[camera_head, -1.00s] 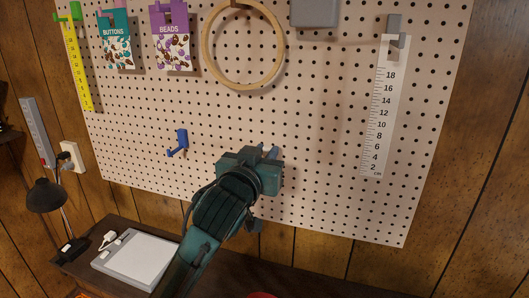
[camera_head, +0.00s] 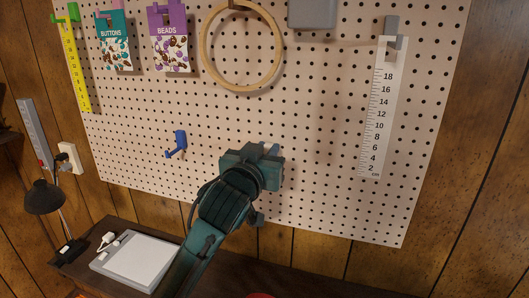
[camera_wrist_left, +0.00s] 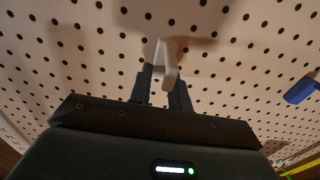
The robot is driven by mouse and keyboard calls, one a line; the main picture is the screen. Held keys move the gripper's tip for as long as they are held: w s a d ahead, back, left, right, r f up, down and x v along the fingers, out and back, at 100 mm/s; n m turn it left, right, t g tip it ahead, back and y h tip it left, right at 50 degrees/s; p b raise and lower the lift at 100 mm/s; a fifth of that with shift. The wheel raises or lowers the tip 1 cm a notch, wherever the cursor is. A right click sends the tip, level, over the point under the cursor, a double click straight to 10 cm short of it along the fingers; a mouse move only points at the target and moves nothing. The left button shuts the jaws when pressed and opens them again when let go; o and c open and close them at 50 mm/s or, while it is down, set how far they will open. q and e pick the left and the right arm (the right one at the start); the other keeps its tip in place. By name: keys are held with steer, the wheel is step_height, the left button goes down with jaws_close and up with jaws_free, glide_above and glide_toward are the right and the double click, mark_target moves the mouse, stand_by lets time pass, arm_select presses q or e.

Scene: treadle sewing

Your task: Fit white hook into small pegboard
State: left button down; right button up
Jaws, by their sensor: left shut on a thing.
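The white hook (camera_wrist_left: 168,62) shows in the left wrist view between the fingers of my left gripper (camera_wrist_left: 162,88), which is shut on it. The hook's far end is close to the face of the pegboard (camera_wrist_left: 75,60); I cannot tell whether it touches or sits in a hole. In the head view my left gripper (camera_head: 270,152) is in front of the lower middle of the pegboard (camera_head: 330,130) and hides the hook. My right gripper is not in view.
A blue hook (camera_head: 177,143) is on the board left of my gripper. A wooden hoop (camera_head: 206,65), bead packet (camera_head: 170,45), button packet (camera_head: 115,48) and white ruler (camera_head: 383,115) hang there too. A dark lamp (camera_head: 43,197) stands lower left. The board around my gripper is bare.

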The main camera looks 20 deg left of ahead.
arm_select(q)
steer(key=shift+w+r, duration=0.1)
steer(key=shift+w, duration=0.15)
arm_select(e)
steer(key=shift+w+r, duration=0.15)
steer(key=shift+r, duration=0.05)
arm_select(q)
steer(key=c, duration=1.2)
jaws_free()
steer(key=shift+c, duration=0.2)
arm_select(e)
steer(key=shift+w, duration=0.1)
arm_select(q)
steer(key=shift+s+f+b, duration=0.25)
steer(key=shift+s+b, duration=0.05)
steer(key=shift+s, duration=0.95)
steer(key=s, duration=1)
steer(key=shift+s+a+r+p, duration=0.2)
steer(key=shift+s+a+p, duration=0.05)
steer(key=shift+p, duration=0.15)
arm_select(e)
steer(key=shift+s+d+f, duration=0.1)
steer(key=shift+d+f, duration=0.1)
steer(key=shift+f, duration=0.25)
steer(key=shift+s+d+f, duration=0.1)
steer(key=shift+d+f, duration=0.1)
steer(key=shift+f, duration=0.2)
